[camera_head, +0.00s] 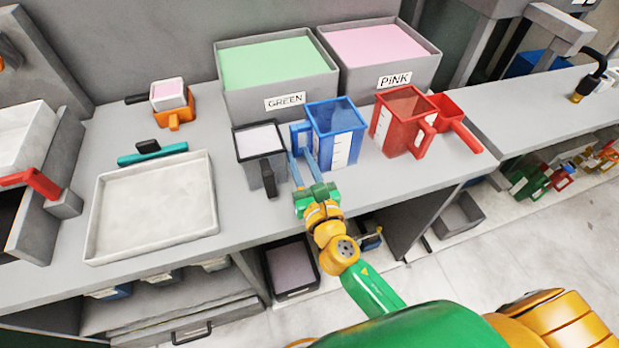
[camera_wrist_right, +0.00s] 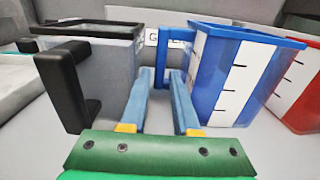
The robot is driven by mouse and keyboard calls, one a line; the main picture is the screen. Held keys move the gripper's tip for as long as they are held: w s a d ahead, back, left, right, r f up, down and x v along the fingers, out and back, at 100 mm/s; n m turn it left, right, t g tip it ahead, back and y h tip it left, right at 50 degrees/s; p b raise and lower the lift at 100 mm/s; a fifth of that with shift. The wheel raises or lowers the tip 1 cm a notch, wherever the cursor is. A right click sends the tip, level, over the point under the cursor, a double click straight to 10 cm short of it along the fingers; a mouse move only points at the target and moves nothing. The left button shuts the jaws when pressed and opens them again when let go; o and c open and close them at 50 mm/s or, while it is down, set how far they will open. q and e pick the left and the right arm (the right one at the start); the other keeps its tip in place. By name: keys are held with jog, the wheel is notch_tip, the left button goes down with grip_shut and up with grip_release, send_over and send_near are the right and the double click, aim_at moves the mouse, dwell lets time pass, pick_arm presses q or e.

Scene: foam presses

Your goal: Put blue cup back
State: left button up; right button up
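The blue cup (camera_head: 345,140), a square measuring cup with a white scale strip, stands upright on the grey counter (camera_head: 375,185) in front of the green and pink bins. Its handle (camera_head: 299,135) points left. My right gripper (camera_head: 302,168) reaches in from the front, at the cup's left side near the handle. In the right wrist view its two blue fingers (camera_wrist_right: 162,90) are apart with a gap between them. The cup (camera_wrist_right: 240,75) is right of them and the handle (camera_wrist_right: 161,60) is just ahead of their tips; contact is unclear. My left gripper is not in view.
A grey cup with a black handle (camera_head: 261,150) stands close left of my right gripper. A red cup (camera_head: 400,120) and a red scoop (camera_head: 455,115) stand to the right. Behind are the GREEN bin (camera_head: 245,104) and PINK bin (camera_head: 365,86). A white tray (camera_head: 105,250) lies left.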

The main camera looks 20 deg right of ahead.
jog(key=s+b, duration=0.2)
jog(key=s, duration=0.6)
jog(key=shift+s+d+f, duration=0.1)
jog(key=shift+s+d, duration=0.05)
jog(key=shift+s, duration=0.25)
jog(key=shift+s+r, duration=0.2)
jog(key=shift+s, duration=0.1)
